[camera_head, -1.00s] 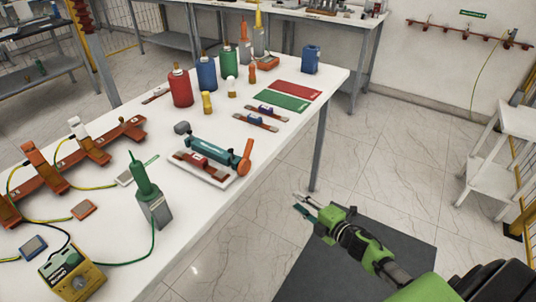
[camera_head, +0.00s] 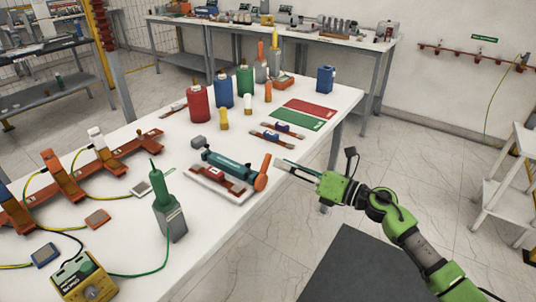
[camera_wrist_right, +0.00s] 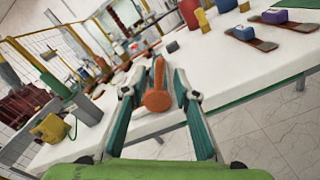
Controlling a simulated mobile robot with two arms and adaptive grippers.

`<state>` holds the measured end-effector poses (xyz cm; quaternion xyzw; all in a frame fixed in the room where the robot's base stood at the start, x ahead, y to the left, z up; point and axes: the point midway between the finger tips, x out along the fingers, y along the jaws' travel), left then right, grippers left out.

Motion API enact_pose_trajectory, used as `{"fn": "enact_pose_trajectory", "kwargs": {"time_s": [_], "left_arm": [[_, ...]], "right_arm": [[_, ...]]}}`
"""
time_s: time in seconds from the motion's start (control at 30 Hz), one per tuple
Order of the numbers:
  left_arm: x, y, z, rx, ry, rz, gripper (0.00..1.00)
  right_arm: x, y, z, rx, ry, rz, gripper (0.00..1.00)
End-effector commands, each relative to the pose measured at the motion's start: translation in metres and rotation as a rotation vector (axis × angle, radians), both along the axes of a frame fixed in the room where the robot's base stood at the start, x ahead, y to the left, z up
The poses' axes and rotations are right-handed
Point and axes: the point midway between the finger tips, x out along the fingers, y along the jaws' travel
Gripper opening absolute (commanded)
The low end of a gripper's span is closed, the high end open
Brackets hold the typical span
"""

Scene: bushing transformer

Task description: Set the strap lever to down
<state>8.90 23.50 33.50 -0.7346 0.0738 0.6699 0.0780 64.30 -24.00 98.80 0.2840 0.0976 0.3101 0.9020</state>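The orange strap lever (camera_head: 263,172) sits at the right end of a teal cylinder device (camera_head: 228,164) on the white table, its handle pointing up. My right gripper (camera_head: 281,163) is just right of the lever, near the table's edge. In the right wrist view the lever (camera_wrist_right: 157,92) appears between the two spread teal fingers of my right gripper (camera_wrist_right: 154,86). The gripper is open and holds nothing. I cannot tell whether the fingertips touch the lever. My left gripper is not in view.
A white tray (camera_head: 229,197) with a red-and-brown part lies in front of the device. Red (camera_head: 199,103), blue (camera_head: 223,90) and green (camera_head: 244,80) bottles stand behind it.

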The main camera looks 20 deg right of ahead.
Motion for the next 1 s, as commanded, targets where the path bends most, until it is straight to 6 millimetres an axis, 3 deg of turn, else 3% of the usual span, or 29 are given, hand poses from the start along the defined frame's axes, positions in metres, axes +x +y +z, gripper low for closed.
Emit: {"fn": "enact_pose_trajectory", "kwargs": {"time_s": [0.3, 0.77, 0.87, 1.0], "left_arm": [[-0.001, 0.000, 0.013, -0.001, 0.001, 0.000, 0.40], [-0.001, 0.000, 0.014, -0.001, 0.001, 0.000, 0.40], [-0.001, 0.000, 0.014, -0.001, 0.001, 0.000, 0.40], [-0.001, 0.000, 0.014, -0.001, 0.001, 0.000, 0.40]], "right_arm": [[0.043, 0.033, 0.002, 0.002, -0.001, 0.000, 0.28], [0.051, 0.041, -0.001, -0.001, 0.001, 0.001, 0.28], [0.051, 0.040, 0.000, 0.000, 0.001, 0.001, 0.02], [0.051, 0.040, 0.000, 0.000, 0.001, 0.001, 0.00]]}}
